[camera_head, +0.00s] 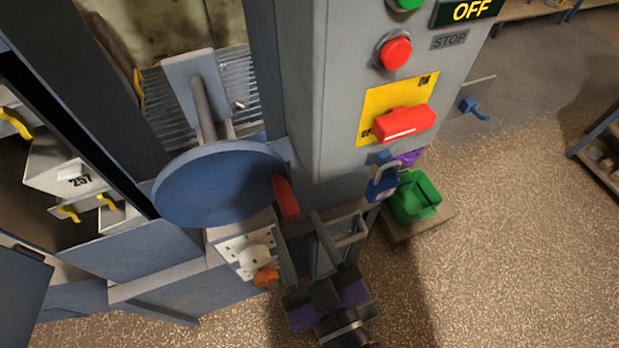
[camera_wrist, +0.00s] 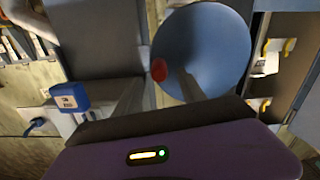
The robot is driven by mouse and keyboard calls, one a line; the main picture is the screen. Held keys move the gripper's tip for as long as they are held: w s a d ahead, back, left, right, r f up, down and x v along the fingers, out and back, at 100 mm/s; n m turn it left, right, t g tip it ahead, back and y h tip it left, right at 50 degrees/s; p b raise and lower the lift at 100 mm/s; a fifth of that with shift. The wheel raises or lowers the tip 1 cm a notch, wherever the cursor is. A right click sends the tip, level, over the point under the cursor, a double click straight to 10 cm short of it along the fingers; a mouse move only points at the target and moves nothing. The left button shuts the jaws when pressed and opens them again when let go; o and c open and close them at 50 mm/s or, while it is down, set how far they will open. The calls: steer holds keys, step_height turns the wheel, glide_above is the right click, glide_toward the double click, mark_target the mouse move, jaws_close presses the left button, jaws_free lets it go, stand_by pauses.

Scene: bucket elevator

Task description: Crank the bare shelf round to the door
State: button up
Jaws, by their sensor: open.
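The crank is a blue disc (camera_head: 218,186) with a red handle (camera_head: 286,197) at its right edge. In the wrist view the disc (camera_wrist: 204,50) fills the upper middle, and its red handle (camera_wrist: 159,70) shows at its left edge. My gripper (camera_head: 300,224) is open, just below the red handle in the head view, with its fingers pointing up toward it. In the wrist view the handle appears between the fingertips; I cannot tell whether they touch it. In the opening at left, a carrier holds grey bins (camera_head: 62,165), one marked 257. I cannot make out a bare shelf.
A grey control post (camera_head: 340,90) stands right of the crank, with a red switch (camera_head: 404,123), an OFF display (camera_head: 471,11) and a blue padlock (camera_head: 383,183). A white plate with an orange knob (camera_head: 265,277) sits below the disc.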

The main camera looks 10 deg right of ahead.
mark_target(277, 177)
steer(key=p+x, duration=0.3)
steer(key=x, duration=0.3)
steer(key=shift+w+r, duration=0.1)
steer(key=shift+w, duration=0.1)
steer(key=shift+w+a, duration=0.15)
steer(key=shift+w, duration=0.45)
jaws_close()
stand_by(0.8)
